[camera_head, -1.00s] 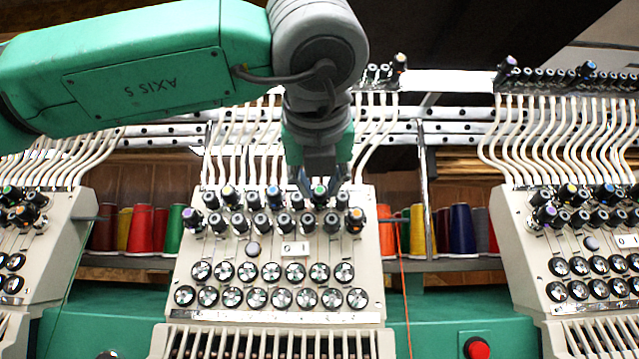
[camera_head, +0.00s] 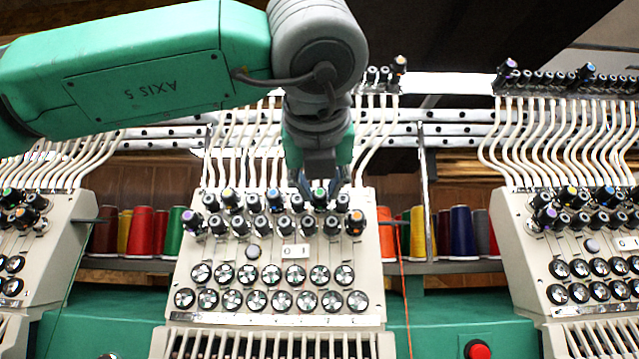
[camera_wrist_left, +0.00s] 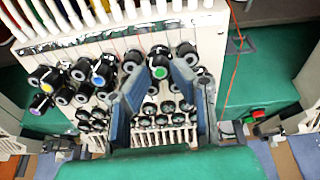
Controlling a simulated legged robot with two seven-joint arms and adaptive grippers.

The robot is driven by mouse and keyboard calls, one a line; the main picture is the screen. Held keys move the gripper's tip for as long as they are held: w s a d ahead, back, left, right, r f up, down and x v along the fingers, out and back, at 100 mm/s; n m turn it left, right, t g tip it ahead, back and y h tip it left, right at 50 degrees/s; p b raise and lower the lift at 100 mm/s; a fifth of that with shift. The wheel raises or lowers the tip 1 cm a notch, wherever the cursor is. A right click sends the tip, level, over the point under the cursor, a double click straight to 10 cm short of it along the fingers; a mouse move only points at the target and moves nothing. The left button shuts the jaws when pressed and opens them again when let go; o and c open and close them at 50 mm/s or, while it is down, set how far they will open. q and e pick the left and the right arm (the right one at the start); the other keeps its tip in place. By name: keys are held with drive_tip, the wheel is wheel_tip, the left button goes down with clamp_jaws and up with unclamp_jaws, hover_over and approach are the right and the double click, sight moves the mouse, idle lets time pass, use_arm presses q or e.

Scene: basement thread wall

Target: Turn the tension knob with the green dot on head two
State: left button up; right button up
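The knob with the green dot (camera_head: 319,196) is in the upper knob row of the middle head (camera_head: 300,335), whose white plate (camera_head: 296,251) reads "01". My left gripper (camera_head: 320,186) reaches down from above to this knob. In the left wrist view the fingers (camera_wrist_left: 158,85) stand apart on both sides of a dark knob with a green face (camera_wrist_left: 159,72). I cannot tell whether they touch it. The head at the right (camera_head: 540,250) has a similar knob bank, its plate (camera_head: 626,240) partly cut off. My right gripper is not in view.
White thread tubes (camera_head: 375,130) rise behind. Coloured thread cones (camera_head: 461,229) stand between heads. A red button (camera_head: 478,349) is at the lower right.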

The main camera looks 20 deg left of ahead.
use_arm(q)
drive_tip(key=o, duration=0.3)
drive_tip(key=shift+w+f, duration=0.35)
drive_tip(key=shift+f, duration=0.15)
drive_tip(key=shift+w+a, duration=0.1)
drive_tip(key=shift+w, duration=0.2)
drive_tip(key=shift+s+r, duration=0.1)
drive_tip(key=shift+r, duration=0.05)
drive_tip(key=shift+s+r, duration=0.1)
drive_tip(key=shift+s, duration=0.1)
drive_tip(key=v, duration=1.1)
drive_tip(key=shift+s, duration=0.15)
